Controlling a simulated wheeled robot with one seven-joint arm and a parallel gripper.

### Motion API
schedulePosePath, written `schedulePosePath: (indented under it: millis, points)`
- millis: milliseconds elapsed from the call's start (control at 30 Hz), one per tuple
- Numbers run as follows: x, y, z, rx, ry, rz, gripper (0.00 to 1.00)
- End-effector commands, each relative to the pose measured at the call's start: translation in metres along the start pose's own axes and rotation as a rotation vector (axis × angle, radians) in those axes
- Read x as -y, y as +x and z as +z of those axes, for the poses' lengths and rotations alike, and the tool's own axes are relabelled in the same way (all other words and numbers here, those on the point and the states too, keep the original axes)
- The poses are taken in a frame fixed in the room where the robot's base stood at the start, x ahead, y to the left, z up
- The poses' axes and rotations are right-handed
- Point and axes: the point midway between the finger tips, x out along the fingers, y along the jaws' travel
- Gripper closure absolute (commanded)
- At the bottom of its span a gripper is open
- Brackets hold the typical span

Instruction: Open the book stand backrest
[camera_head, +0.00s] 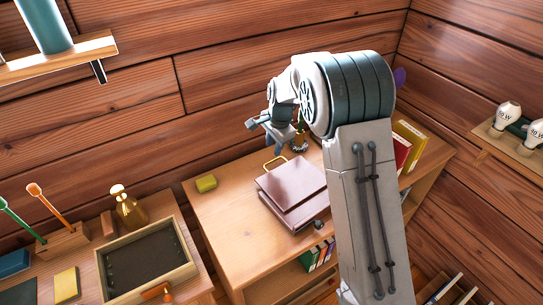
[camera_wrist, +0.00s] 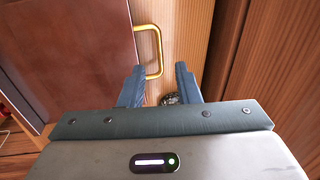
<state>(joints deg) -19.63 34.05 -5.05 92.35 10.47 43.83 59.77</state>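The book stand (camera_head: 290,184) is a reddish-brown panel lying low and nearly flat on the wooden desk. A yellow metal handle (camera_head: 274,163) stands out from its far edge. In the wrist view the panel (camera_wrist: 75,50) fills the upper left and the handle (camera_wrist: 157,50) sticks out from its right side. My gripper (camera_wrist: 158,68) is open, with its two blue fingers apart and nothing seen held between them. The handle's end shows near the left fingertip; I cannot tell whether they touch. In the head view my gripper (camera_head: 284,137) is beyond the stand, partly hidden by my arm.
A yellow block (camera_head: 206,183) lies on the desk left of the stand. Upright books (camera_head: 407,147) stand at the right, and more books (camera_head: 318,256) on the shelf below. A dark open tray (camera_head: 147,262) sits on the left table. The plank wall is close behind.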

Motion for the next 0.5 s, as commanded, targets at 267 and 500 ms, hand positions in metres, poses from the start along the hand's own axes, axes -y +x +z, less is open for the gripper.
schedulePosePath:
  millis: [267, 500]
  points:
    - [-0.001, 0.050, 0.001, 0.002, -0.001, 0.003, 0.70]
    - [0.000, 0.066, 0.000, 0.001, -0.001, 0.000, 0.70]
